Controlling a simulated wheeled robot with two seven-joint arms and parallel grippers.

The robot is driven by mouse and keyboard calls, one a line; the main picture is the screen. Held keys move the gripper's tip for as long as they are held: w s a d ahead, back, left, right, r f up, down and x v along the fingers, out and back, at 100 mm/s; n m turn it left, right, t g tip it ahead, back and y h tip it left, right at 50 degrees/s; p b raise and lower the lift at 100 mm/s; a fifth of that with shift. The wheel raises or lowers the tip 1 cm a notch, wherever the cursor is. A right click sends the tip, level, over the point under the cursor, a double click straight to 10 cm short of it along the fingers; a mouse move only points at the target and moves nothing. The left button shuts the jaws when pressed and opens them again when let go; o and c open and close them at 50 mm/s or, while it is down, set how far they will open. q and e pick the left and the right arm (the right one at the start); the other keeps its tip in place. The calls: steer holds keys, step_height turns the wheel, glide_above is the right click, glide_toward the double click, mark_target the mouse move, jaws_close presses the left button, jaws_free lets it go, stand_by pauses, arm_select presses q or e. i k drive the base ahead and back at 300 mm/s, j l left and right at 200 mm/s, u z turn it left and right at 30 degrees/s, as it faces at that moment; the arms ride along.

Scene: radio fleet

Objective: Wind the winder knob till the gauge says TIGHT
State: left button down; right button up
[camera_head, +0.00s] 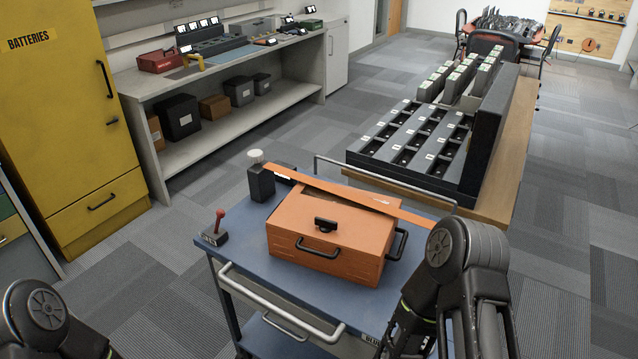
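A black upright block with a pale round knob on top (255,157) stands at the back left of the blue cart; this looks like the winder. A small dark part with a white face (285,177) is beside it, perhaps the gauge; its wording is too small to read. An orange strap (345,194) runs from there to the right, over the back of an orange case (325,238) with black handles and latch. Only upper parts of my two arms show, at the bottom left and bottom right. Neither gripper is in view, and nothing is seen touching the knob.
A small device with a red lever (218,225) sits at the cart's left corner. The cart (240,260) has a pale front rail. Behind it is a table with a black slotted rack (410,140). A yellow cabinet (75,120) and a workbench stand left. Floor is open right.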

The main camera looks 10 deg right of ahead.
mark_target(254, 156)
steer(key=k+l, duration=0.1)
steer(key=l, duration=0.5)
steer(key=i, duration=0.35)
steer(key=k, duration=0.45)
steer(key=z, duration=0.65)
steer(key=j+z, duration=0.45)
steer(key=k+j+z, duration=0.1)
steer(key=j+z, duration=0.3)
steer(key=k+j+z, duration=0.2)
steer(key=j+z, duration=0.25)
steer(key=k+j, duration=0.15)
steer(key=j, duration=0.2)
steer(key=k+j+z, duration=0.1)
steer(key=j, duration=0.3)
steer(key=k+j, duration=0.4)
steer(key=j, duration=0.3)
steer(key=k+j+z, duration=0.1)
steer(key=j, duration=0.25)
steer(key=k, duration=0.1)
